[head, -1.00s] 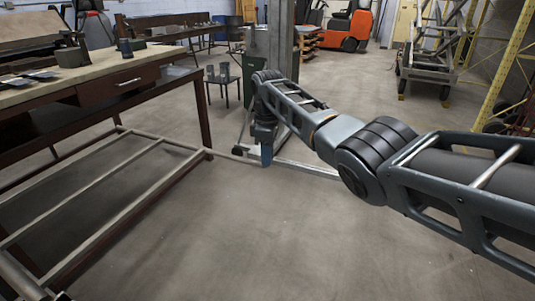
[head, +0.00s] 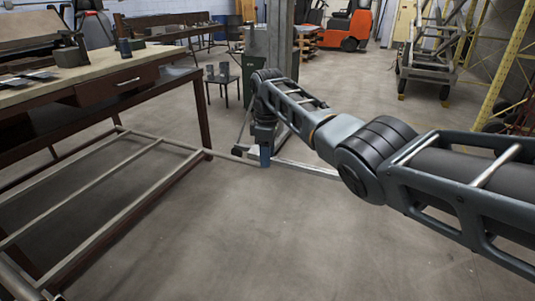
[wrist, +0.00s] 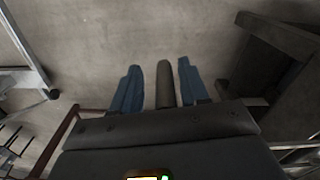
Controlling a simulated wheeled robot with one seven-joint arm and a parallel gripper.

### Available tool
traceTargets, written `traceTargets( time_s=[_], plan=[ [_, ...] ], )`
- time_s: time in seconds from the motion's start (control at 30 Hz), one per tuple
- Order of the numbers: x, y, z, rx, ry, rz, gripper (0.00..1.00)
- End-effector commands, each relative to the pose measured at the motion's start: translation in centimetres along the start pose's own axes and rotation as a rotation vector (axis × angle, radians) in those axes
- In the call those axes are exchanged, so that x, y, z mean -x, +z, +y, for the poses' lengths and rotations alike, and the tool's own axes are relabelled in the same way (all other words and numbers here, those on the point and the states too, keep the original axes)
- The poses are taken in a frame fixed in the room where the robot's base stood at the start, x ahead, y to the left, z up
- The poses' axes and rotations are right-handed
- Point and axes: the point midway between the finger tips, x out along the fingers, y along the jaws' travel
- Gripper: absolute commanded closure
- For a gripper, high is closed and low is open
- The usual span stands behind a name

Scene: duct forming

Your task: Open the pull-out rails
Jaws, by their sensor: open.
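The low metal rails (head: 125,157) are long bars in a frame close to the floor, running out below the workbench at the left. A thin bar (head: 232,158) continues from the frame's far corner toward my gripper (head: 266,154), which points down near the floor with blue fingers. In the wrist view my gripper (wrist: 159,88) is open, its two blue fingers apart. A round grey-brown bar (wrist: 164,85) shows between them with a gap on each side. I cannot tell how deep it sits between the fingers.
The wooden workbench (head: 90,87) with a drawer stands at the left. A grey post (head: 281,40) rises behind my gripper, with a floor beam near its foot. A wheeled metal cart (head: 427,65) and an orange forklift (head: 351,30) stand farther back. The floor in front is clear.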

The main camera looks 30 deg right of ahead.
Motion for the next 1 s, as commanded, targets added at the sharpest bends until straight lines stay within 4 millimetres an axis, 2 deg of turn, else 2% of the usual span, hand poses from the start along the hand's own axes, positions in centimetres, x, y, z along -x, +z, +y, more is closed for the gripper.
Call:
traceTargets(
  time_s=[0.5,0.67,1.0],
  plan=[
    [6.9,0.0,0.2,-0.001,0.004,0.003,0.56],
    [7.7,0.0,0.1,-0.002,0.001,0.001,0.56],
    [7.7,0.0,0.1,-0.001,0.001,0.001,0.56]
  ],
)
